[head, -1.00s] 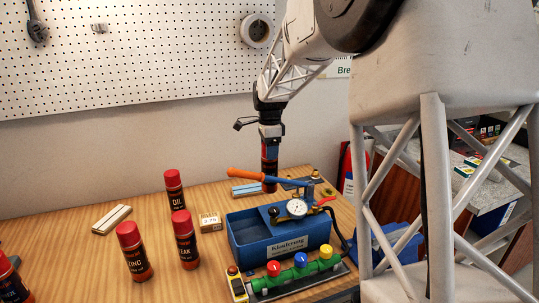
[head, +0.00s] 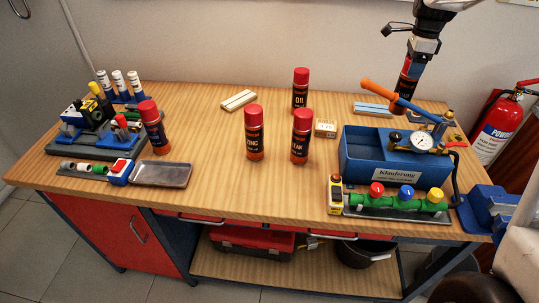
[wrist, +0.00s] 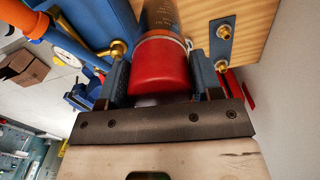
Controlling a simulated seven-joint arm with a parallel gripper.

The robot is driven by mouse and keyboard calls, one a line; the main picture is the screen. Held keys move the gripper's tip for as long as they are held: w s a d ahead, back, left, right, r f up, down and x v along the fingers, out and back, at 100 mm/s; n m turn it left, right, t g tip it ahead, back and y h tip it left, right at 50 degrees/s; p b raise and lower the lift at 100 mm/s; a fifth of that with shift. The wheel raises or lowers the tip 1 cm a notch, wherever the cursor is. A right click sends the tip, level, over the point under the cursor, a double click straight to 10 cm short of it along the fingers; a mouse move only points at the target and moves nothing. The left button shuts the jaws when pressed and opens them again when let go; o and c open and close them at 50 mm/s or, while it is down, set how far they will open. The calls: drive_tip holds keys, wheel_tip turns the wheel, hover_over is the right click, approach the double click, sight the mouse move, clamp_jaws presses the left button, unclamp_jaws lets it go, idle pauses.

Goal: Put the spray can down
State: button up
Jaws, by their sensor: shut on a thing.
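My gripper (head: 411,66) is shut on a spray can (head: 406,80) at the back right of the bench. The can is upright, or nearly so, with a dark body. In the wrist view, its red cap (wrist: 160,68) sits between the two fingers and its body (wrist: 160,18) points away from the palm.
The blue pump tank (head: 365,172) with its gauge stands in front of the can. Three other red-capped cans stand mid-bench, labelled OIL (head: 300,92), ZINC (head: 254,135) and LEAK (head: 301,138). Another can (head: 154,130) stands at left by a grey tray (head: 162,174). The bench front centre is clear.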

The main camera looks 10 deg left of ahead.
wheel_tip(320, 180, up, 17)
drive_tip(key=s+a+n, duration=0.1)
drive_tip(key=s+a, duration=0.6)
drive_tip(key=a, duration=0.5)
drive_tip(key=s+a+n, duration=0.1)
drive_tip(key=s+a, duration=0.7)
drive_tip(key=a, duration=0.4)
drive_tip(key=s+a+n, duration=0.1)
drive_tip(key=s+a, duration=0.6)
drive_tip(key=a, duration=0.5)
drive_tip(key=s+a, duration=0.4)
drive_tip(key=s, duration=0.4)
drive_tip(key=s+a, duration=0.5)
drive_tip(key=s, duration=0.2)
wheel_tip(320, 180, down, 23)
drive_tip(key=shift+d+n, duration=0.25)
drive_tip(key=shift+n, duration=0.05)
drive_tip(key=shift+f, duration=0.1)
drive_tip(key=w+a+f, duration=0.1)
drive_tip(key=w+a, duration=0.8)
drive_tip(key=w, duration=0.2)
drive_tip(key=shift+w+a+f, duration=0.15)
drive_tip(key=shift+w+a, duration=0.1)
drive_tip(key=shift+w, duration=0.25)
